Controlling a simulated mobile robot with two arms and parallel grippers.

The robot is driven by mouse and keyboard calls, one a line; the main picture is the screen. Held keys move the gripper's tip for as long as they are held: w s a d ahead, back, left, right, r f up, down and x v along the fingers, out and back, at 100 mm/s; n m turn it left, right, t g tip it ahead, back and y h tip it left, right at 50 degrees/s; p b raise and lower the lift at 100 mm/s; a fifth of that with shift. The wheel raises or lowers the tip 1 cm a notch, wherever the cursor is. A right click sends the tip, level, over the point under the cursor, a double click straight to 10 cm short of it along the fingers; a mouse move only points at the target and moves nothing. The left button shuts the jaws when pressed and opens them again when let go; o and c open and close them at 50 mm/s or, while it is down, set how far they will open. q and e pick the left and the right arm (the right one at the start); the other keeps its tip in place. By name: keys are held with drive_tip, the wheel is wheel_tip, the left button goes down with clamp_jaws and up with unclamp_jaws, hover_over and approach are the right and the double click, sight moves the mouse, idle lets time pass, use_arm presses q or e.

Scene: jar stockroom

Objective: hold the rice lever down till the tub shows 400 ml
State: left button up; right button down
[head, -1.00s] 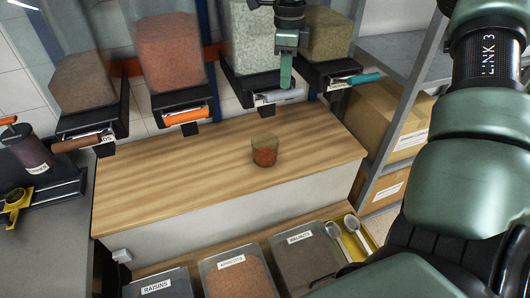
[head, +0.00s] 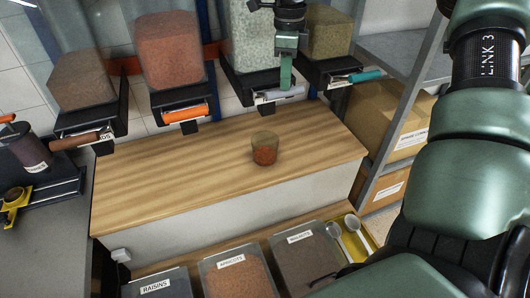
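The rice dispenser (head: 253,38), a clear bin of pale grains, stands at the back, third from the left. Its label cannot be read. Its grey lever (head: 287,94) sticks out in front. My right gripper (head: 286,84) points down with its green fingertips at this lever, seeming to touch it; the fingers overlap in this view, so their opening cannot be told. The tub (head: 264,149), small and clear with reddish-orange contents in its lower part, stands upright on the wooden counter, in front of the dispensers. Its marks are too small to read. My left gripper is out of view.
Other dispensers have brown (head: 84,138), orange (head: 186,113) and teal (head: 364,76) levers. Raisins (head: 156,287), apricots (head: 231,263) and walnuts (head: 302,239) bins stand below the counter front. A shelf with boxes (head: 396,118) is at right. The wooden counter (head: 170,182) is otherwise clear.

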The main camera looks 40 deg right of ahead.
drive_tip(key=shift+s+f+b, duration=0.1)
drive_tip(key=shift+f+b, duration=0.3)
drive_tip(key=shift+f, duration=0.15)
drive_tip(key=shift+f+b, duration=1.9)
drive_tip(key=shift+f, duration=0.65)
drive_tip(key=shift+r, duration=0.2)
idle(3.2)
drive_tip(key=shift+r+p, duration=1)
drive_tip(key=shift+r, duration=0.35)
drive_tip(key=shift+f, duration=0.1)
